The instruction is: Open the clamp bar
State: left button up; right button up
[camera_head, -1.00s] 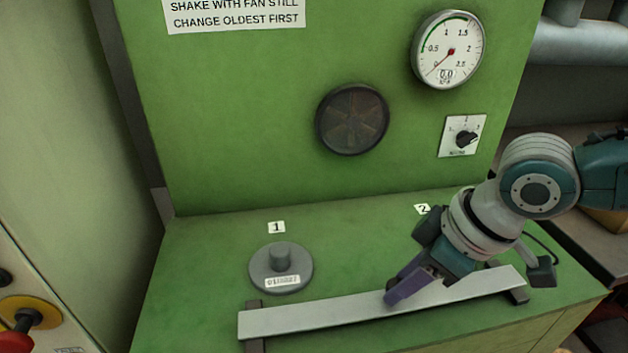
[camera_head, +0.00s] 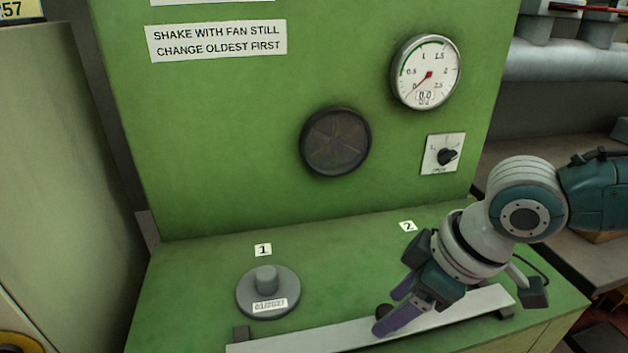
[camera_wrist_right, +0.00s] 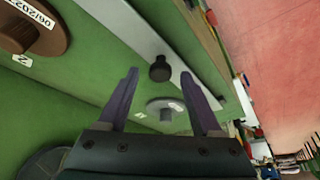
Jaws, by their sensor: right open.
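The clamp bar (camera_head: 300,337) is a long flat grey bar lying across the front of the green housing's ledge. It runs diagonally in the right wrist view (camera_wrist_right: 135,38). A dark round knob (camera_wrist_right: 160,68) stands on its middle; in the head view the knob (camera_head: 382,312) is partly hidden by my right gripper. My right gripper (camera_head: 390,310) is open above the bar, its purple fingers around or just short of the knob; contact cannot be told. In the wrist view its fingertips (camera_wrist_right: 159,75) stand apart on either side of the knob. My left gripper is out of view.
A grey lid (camera_head: 267,292) with a label sits behind the bar by marker 1. A brown lid (camera_wrist_right: 30,25) by marker 2 is hidden behind my right gripper in the head view. The green back wall carries a gauge (camera_head: 425,72), a round vent (camera_head: 335,141) and a switch (camera_head: 443,154).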

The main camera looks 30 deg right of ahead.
jog(key=p+v, duration=0.1)
jog(key=v, duration=0.8)
jog(key=shift+p, duration=0.4)
jog(key=shift+s+r, duration=0.1)
jog(key=shift+r, duration=0.05)
jog(key=s+a+r+p, duration=0.1)
jog(key=s+a, duration=0.2)
jog(key=a, duration=0.4)
jog(key=s+a+r+p, duration=0.2)
jog(key=s+a, duration=0.1)
jog(key=a, duration=0.3)
jog(key=s+d+r+m+h+p, duration=0.2)
jog(key=s+d+r+m+p, duration=0.25)
jog(key=s+d, duration=0.2)
notch_tip(320, 180, up, 35)
jog(key=p, duration=3.4)
jog(key=shift+a+f, duration=0.15)
jog(key=shift+a, duration=0.3)
